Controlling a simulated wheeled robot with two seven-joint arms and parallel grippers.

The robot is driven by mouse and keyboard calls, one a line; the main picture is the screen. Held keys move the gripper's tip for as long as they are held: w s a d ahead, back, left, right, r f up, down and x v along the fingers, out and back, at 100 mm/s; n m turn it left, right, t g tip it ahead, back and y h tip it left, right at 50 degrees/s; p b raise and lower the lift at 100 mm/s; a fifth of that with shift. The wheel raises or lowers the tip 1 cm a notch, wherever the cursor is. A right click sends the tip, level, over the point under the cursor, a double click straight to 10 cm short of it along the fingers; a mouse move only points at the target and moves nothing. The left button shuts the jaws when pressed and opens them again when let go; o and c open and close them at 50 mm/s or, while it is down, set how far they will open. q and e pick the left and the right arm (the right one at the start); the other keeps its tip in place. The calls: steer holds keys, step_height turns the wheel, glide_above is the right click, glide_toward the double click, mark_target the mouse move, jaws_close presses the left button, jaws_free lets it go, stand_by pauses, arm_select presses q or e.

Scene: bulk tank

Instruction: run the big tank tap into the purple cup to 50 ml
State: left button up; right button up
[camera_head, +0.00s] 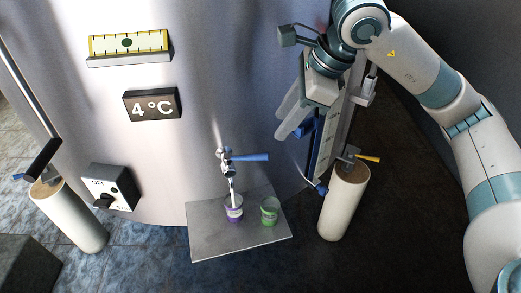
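The tank tap (224,160) sticks out low on the steel tank front, with a blue lever (250,157) pointing right. The purple cup (233,213) stands upright on a metal shelf (205,240) under the spout. Its contents are too small to read, and I cannot tell whether liquid runs. A green cup (269,215) stands to its right, apart from it. My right gripper (281,126) is above and to the right of the lever, not touching it. Its two fingers are apart, with nothing seen between them. My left gripper is not in view.
The steel tank (215,60) carries a yellow gauge (128,43), a 4°C display (152,104) and a switch box (110,188). Pale cylinders stand left (70,216) and right (344,203), each with a small valve on top. A blue-edged upright gauge stands behind my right gripper.

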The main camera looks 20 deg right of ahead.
mark_target(260, 154)
steer(key=p+x, duration=0.3)
steer(key=x, duration=1.1)
steer(key=shift+p, duration=0.35)
jaws_close()
